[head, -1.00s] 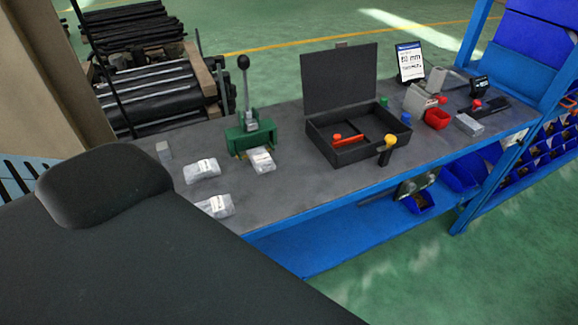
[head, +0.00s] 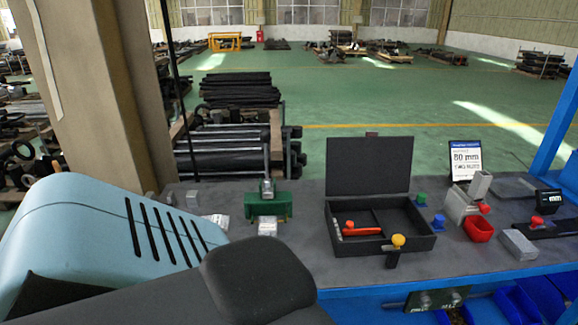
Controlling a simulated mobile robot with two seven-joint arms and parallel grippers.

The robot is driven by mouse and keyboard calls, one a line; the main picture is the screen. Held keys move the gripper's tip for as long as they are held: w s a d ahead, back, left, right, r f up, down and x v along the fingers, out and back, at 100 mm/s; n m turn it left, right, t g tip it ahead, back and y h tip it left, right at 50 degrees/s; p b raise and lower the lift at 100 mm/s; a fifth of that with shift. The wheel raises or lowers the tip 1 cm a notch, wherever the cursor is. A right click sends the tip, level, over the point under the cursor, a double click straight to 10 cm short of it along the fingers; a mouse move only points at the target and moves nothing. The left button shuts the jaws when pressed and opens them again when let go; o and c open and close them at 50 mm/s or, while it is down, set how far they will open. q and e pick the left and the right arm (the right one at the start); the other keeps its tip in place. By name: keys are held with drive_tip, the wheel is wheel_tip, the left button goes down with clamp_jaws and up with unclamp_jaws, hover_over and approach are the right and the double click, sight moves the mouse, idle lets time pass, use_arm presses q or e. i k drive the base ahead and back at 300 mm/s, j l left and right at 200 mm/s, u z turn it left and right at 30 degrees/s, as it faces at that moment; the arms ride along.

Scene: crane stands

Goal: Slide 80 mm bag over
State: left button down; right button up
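A pale bag (head: 268,227) with a label lies at the front of the green hand press (head: 268,204) on the grey bench. A second pale bag (head: 216,221) lies to its left, partly hidden behind my own body parts. The size marks on the bags are too small to read. A standing card (head: 465,160) at the back right shows a size in mm, either 50 or 80. My left and right grippers are both outside the view. My dark and light-blue arm parts cover the lower left and hide the bench there.
An open black case (head: 345,250) holds a red tool (head: 361,231); a yellow-topped tool (head: 398,241) stands at its front. Red bin (head: 479,230), grey holder (head: 459,204) and metal block (head: 518,244) stand right. A metal block (head: 192,199) sits left of the press.

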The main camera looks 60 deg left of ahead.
sight(267, 225)
drive_tip(key=i+l, duration=0.3)
drive_tip(key=l, duration=0.2)
drive_tip(key=u, duration=1.25)
